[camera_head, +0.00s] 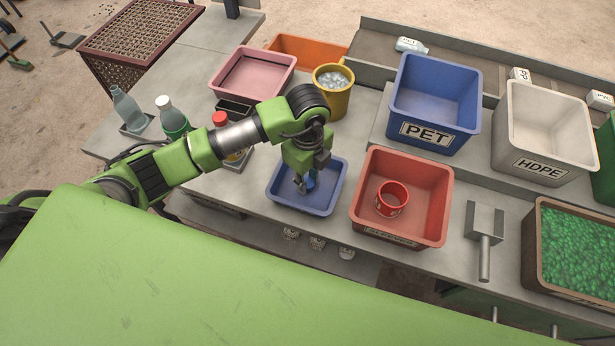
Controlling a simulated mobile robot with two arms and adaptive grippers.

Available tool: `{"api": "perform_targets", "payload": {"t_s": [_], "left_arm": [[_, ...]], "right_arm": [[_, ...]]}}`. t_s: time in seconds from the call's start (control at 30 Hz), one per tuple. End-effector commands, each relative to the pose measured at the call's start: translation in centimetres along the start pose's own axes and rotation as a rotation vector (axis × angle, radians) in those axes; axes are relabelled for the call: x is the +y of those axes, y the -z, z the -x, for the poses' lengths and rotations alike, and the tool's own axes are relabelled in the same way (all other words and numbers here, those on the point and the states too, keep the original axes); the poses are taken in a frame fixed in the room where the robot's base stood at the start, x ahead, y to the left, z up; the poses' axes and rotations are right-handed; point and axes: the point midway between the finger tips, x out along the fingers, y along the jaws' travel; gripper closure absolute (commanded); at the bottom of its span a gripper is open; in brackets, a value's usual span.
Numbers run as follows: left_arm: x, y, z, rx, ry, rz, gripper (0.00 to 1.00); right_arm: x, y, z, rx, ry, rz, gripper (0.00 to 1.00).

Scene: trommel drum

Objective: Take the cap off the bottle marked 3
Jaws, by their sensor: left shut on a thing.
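Three bottles stand at the left of the bench. A clear bottle (127,110) shows no cap on its neck. A bottle with a green label (173,120) has a white cap (163,102). A third bottle has a red cap (220,118), and my left arm hides much of its body. I cannot read a number 3 on any of them. My left gripper (304,186) points down inside the small blue tray (330,197), shut on a small blue thing (311,179) that looks like a cap, partly hidden by the fingers. My right gripper is out of view.
A yellow bucket (335,103), pink tray (244,73), blue PET bin (436,105) and white HDPE bin (545,125) stand behind.

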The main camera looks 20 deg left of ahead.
Motion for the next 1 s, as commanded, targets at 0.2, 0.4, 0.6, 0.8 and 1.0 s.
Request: {"api": "perform_targets", "payload": {"t_s": [0.2,0.4,0.6,0.8,1.0], "left_arm": [[0.0,0.0,-0.2,0.000,0.000,0.000,0.62],[0.0,0.0,-0.2,0.000,0.000,0.001,0.62],[0.0,0.0,0.3,0.000,0.001,0.000,0.62],[-0.2,0.0,3.3,0.000,0.007,-0.001,0.62],[-0.2,0.0,7.8,-0.001,0.006,-0.002,0.62]], "right_arm": [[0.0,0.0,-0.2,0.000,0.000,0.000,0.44],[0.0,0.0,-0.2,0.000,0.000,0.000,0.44],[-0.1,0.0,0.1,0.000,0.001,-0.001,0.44],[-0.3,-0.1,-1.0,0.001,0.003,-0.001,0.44],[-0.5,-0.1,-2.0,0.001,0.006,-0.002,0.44]]}}
